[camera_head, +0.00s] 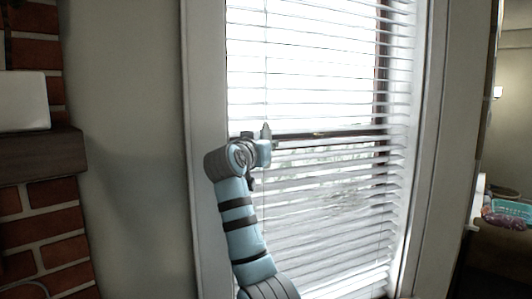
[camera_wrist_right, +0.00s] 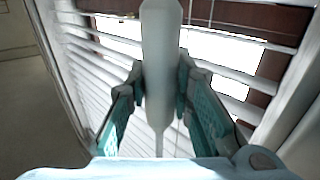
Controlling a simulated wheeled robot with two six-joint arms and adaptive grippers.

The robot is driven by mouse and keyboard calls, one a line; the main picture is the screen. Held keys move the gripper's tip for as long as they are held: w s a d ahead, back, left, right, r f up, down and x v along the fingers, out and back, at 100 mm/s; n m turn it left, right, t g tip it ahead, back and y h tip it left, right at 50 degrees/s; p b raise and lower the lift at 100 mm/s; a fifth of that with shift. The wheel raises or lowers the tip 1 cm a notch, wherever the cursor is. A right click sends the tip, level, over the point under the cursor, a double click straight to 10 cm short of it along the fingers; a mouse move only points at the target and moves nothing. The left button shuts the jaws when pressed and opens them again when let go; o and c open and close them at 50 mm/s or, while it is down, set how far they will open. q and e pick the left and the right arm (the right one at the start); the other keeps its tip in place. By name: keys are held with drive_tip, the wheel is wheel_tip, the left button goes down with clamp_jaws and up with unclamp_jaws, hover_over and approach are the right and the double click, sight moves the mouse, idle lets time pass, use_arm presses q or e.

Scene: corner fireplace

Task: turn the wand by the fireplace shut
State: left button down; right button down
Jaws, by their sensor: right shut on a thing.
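In the right wrist view, a smooth white wand (camera_wrist_right: 160,50) stands between the two fingers of my right gripper (camera_wrist_right: 162,92), which is shut on it. The wand is thick above and narrows to a thin rod below the fingers. In the head view, my right gripper (camera_head: 265,140) is raised in front of the left part of the white window blind (camera_head: 330,190). The wand is not clear there, and the gripper hides part of that spot. The blind's slats are apart, with bright light between them. My left gripper is not in view.
A brick fireplace (camera_head: 42,240) with a dark wooden mantel (camera_head: 40,155) and a white object (camera_head: 22,100) on it stands at the left. White window trim (camera_head: 204,100) borders the blind. Bare wall lies between them. A turquoise item (camera_head: 512,208) shows at far right.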

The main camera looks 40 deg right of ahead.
drive_tip(key=n+t+y+b, duration=0.3)
drive_tip(key=t, duration=0.1)
drive_tip(key=shift+f, duration=0.15)
drive_tip(key=n+t+y+b, duration=0.1)
drive_tip(key=n+t+y, duration=0.1)
drive_tip(key=shift+y, duration=0.3)
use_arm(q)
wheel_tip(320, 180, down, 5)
use_arm(e)
drive_tip(key=shift+n+t+y, duration=0.7)
drive_tip(key=shift+n+y, duration=0.3)
drive_tip(key=shift+y, duration=0.2)
drive_tip(key=n+y, duration=0.1)
drive_tip(key=y, duration=0.1)
drive_tip(key=n+t+y, duration=0.1)
drive_tip(key=shift+r+n+y, duration=0.25)
drive_tip(key=shift+n+y, duration=0.05)
drive_tip(key=shift+y, duration=0.1)
drive_tip(key=n+y+p, duration=0.3)
drive_tip(key=y, duration=0.2)
drive_tip(key=shift+r+t, duration=0.1)
drive_tip(key=shift+t, duration=0.2)
use_arm(q)
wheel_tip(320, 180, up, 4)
drive_tip(key=shift+p, duration=0.45)
use_arm(e)
drive_tip(key=shift+a+n+y, duration=0.1)
drive_tip(key=shift+n+y, duration=0.5)
drive_tip(key=shift+y, duration=0.2)
